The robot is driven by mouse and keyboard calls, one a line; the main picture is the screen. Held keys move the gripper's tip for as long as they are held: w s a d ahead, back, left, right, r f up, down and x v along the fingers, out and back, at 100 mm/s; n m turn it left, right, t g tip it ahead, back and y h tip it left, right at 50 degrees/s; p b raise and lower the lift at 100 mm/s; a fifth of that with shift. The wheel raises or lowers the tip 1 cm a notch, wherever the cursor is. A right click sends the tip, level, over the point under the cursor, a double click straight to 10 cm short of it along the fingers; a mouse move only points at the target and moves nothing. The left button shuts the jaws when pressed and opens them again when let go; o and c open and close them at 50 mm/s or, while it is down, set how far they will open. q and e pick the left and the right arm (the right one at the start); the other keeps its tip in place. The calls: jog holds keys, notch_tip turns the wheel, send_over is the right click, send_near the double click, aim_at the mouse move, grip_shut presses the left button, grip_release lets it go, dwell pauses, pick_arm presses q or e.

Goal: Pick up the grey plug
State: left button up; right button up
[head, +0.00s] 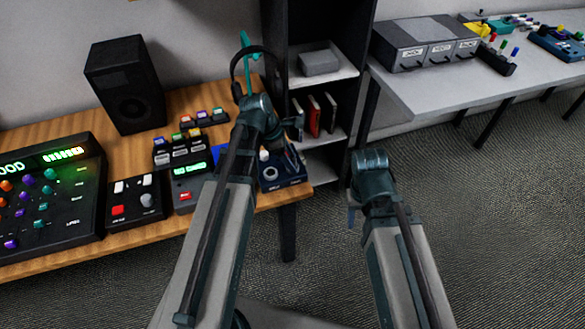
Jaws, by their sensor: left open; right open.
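I cannot pick out a grey plug with certainty. Small coloured plugs stand in a black holder (183,158) and a second small holder (205,119) on the wooden desk (60,250). More coloured plugs stand in a dark strip (495,62) on the grey table (440,95) at the right. My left gripper (296,122) is over the desk's right end, in front of the shelf, open and partly hidden by its own wrist. My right gripper (352,208) is over the floor right of the desk, open and mostly hidden behind its wrist. Nothing shows in either gripper.
A black speaker (125,85), a lit mixer (50,200), and a small control box (135,200) stand on the desk. Headphones hang on a teal stand (245,65). A dark blue box (285,175) sits at the desk's right edge. A dark shelf (365,30) stands behind. Grey bins (425,42) line the right table. Carpet between is clear.

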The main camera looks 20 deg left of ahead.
pick_arm(q)
jog(key=shift+c, duration=0.2)
grip_shut()
jog(key=shift+r, duration=0.1)
pick_arm(e)
jog(key=shift+r, duration=0.1)
